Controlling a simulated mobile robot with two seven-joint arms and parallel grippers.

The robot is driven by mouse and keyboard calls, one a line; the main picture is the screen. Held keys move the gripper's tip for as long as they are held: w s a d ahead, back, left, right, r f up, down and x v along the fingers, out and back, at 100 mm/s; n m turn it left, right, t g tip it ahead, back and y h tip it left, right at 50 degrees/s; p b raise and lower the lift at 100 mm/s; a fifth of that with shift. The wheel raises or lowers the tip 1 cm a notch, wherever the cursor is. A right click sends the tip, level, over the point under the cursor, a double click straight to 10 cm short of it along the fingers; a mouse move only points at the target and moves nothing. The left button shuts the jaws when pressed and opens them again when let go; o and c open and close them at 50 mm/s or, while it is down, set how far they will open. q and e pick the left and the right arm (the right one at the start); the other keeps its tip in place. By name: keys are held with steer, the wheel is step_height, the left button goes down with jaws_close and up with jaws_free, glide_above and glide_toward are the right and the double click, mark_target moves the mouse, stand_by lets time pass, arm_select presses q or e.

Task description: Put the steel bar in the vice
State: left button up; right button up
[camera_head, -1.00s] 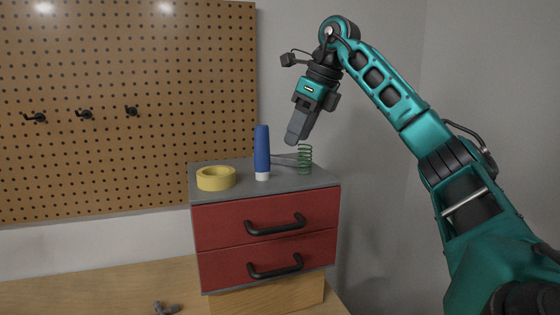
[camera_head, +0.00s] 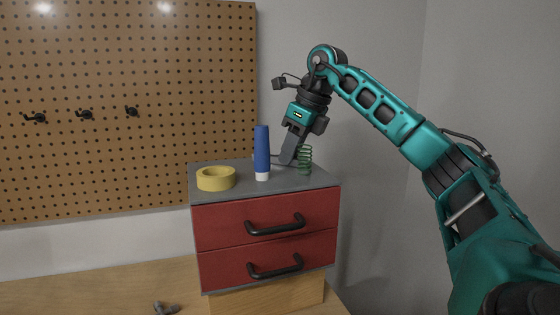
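My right gripper (camera_head: 288,158) points down over the top of the red drawer cabinet, its finger ends between the blue tube and the green spring. I see it edge-on, so whether its fingers are open or shut does not show. A small piece of grey metal, seemingly the steel bar (camera_head: 274,158), shows beside the fingertips, behind the tube. Most of it is hidden by the gripper and tube, and I cannot tell if the gripper touches it. No vice can be made out. My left gripper is not in view.
The blue tube (camera_head: 262,152) stands upright close left of the gripper. The green spring (camera_head: 305,160) stands close right. A yellow tape roll (camera_head: 216,179) lies further left on the red drawer cabinet (camera_head: 265,232). A small grey object (camera_head: 166,308) lies on the wooden bench (camera_head: 110,285).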

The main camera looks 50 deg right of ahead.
jaws_close()
steer(key=shift+r, duration=0.1)
step_height(320, 180, up, 20)
stand_by(0.9)
